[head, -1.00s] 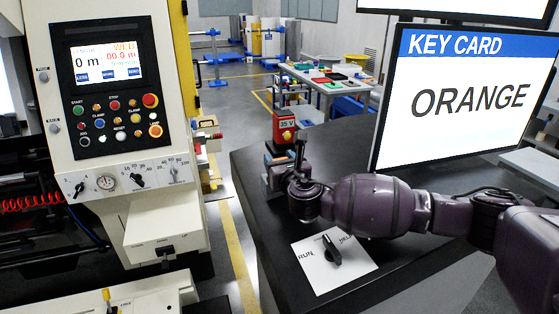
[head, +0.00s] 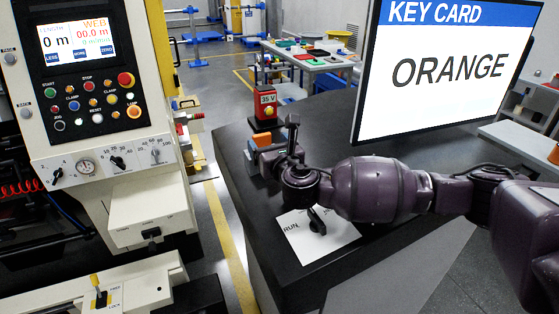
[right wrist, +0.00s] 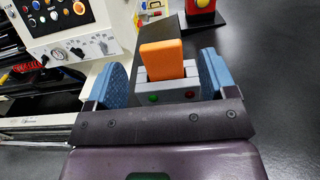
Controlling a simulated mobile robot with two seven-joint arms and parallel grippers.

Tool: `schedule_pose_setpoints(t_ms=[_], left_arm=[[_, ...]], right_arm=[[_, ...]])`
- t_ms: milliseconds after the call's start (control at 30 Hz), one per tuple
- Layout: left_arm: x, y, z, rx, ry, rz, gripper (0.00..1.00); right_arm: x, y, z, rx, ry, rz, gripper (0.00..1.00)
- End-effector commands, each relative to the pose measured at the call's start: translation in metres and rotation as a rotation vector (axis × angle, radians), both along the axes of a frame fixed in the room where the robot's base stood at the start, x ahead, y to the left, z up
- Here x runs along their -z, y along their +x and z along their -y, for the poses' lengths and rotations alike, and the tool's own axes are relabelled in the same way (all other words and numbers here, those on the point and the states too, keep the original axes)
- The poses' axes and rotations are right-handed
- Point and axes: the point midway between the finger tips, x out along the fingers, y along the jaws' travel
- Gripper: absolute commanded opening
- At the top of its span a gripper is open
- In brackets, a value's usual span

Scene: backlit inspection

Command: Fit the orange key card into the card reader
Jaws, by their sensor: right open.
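The orange key card (right wrist: 162,60) stands in the slot of the grey card reader (right wrist: 150,90) in the right wrist view. The reader's front has a green light and a red light. How deep the card sits I cannot tell. My right gripper (right wrist: 163,76) is open, with one blue fingertip on each side of the card and visible gaps to it. In the head view, the orange card (head: 262,140) shows small beside my right gripper (head: 268,157), and the reader is mostly hidden by the gripper. My left gripper is out of view.
A red 35 V unit (head: 267,105) stands on the black table behind the reader. A white plate with a black RUN knob (head: 317,220) lies in front of my right arm. A monitor (head: 445,75) reads KEY CARD ORANGE. A machine control panel (head: 85,80) stands left.

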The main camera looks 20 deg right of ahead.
Motion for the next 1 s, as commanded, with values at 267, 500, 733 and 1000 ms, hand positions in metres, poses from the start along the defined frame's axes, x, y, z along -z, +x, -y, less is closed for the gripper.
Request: schedule_pose_setpoints(t_ms=[267, 500, 733, 1000], left_arm=[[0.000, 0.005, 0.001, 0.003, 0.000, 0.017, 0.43], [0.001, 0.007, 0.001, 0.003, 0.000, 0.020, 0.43], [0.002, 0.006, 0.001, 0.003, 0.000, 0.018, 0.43], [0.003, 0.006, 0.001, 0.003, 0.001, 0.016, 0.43]], right_arm=[[0.001, -0.046, 0.001, -0.001, 0.001, -0.001, 0.78], [0.000, -0.065, 0.002, 0.001, 0.000, 0.000, 0.78], [0.000, -0.068, 0.002, 0.000, 0.000, 0.000, 0.78], [0.000, -0.067, 0.002, 0.000, 0.000, 0.000, 0.78]])
